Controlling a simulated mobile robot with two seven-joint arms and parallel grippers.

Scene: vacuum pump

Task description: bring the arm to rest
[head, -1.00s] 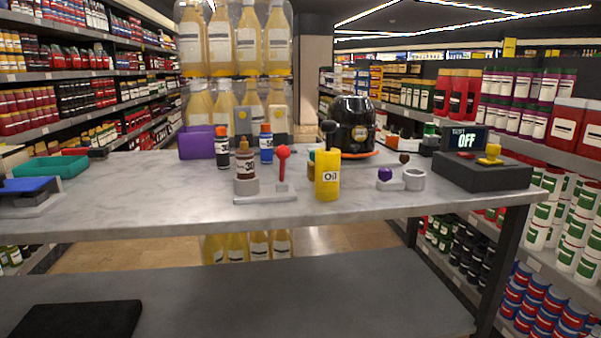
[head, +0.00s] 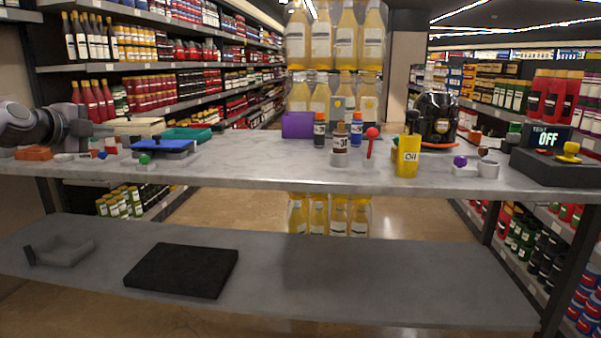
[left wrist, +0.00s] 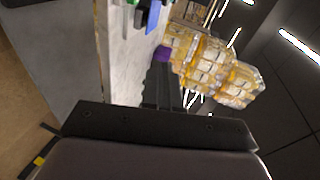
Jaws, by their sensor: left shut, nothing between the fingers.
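My left gripper (head: 103,130) comes in from the left in the head view, above the left end of the marble-topped table (head: 262,172). It is shut and empty. In the left wrist view its closed fingers (left wrist: 162,88) point away over the table edge toward the stacked bottles. Below and beside it in the head view are an orange part (head: 34,153) and a blue tray (head: 163,146). My right gripper is in neither view.
A green tray (head: 187,134), a purple box (head: 297,125), small bottles, a yellow oil can (head: 408,156), a black round machine (head: 437,118) and a dark test box (head: 548,166) stand on the table. The table's middle left is clear. A black mat (head: 182,270) lies on the lower shelf.

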